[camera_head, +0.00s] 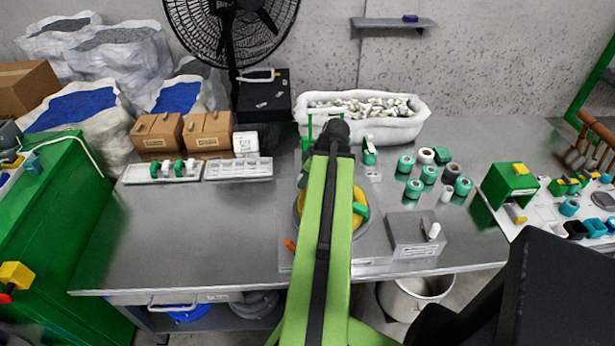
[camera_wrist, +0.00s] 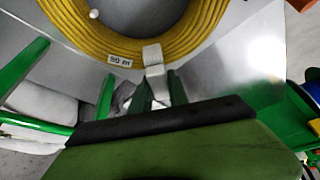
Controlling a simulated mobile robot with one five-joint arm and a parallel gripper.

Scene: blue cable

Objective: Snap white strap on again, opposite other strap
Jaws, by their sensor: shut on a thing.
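A coil of yellow cable (camera_wrist: 195,35) fills the top of the wrist view, with a "50 m" label (camera_wrist: 119,61). In the head view the coil (camera_head: 354,221) lies on the table, mostly hidden behind my arm. A white strap (camera_wrist: 153,58) crosses the coil's near edge and runs down between my fingers. My gripper (camera_wrist: 158,88) is shut on its lower end at the coil's outer rim. I cannot tell whether the strap is fastened. A green piece (camera_head: 361,209) sits at the coil's right side; I cannot tell whether it is the other strap.
Green posts (camera_wrist: 105,95) stand left of my fingers. On the metal table (camera_head: 200,238), a grey block (camera_head: 408,237) and several green rolls (camera_head: 413,188) stand right of the coil. A white bin (camera_head: 410,127) stands behind.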

